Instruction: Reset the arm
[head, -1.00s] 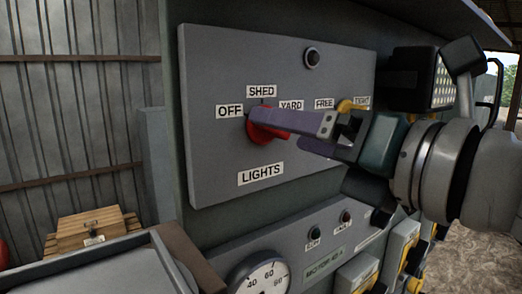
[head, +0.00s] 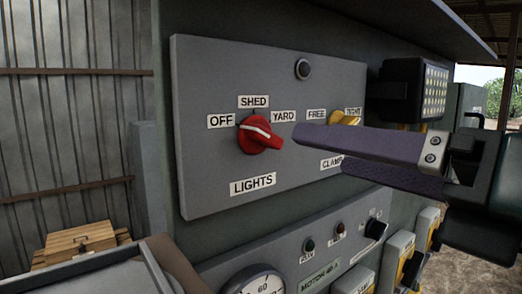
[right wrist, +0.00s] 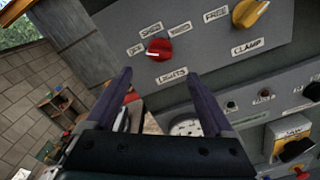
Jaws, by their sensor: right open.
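My right gripper (head: 320,152) comes in from the right in the head view. It is open and empty, with its purple fingers in front of the panel. The red lights knob (head: 260,135) sits among the labels OFF, SHED and YARD, just left of the fingertips. I see a gap between knob and fingers. I cannot tell for sure which label it points to. In the right wrist view the red knob (right wrist: 159,49) lies beyond the two spread fingers (right wrist: 159,76), with nothing between them. My left gripper is not in view.
A yellow clamp knob (head: 344,119) is partly behind the right gripper. A floodlight (head: 412,88) juts out at the right. Below are a gauge (head: 262,282) and a lower panel with small lamps and switches. A wooden box (head: 80,240) stands at the lower left.

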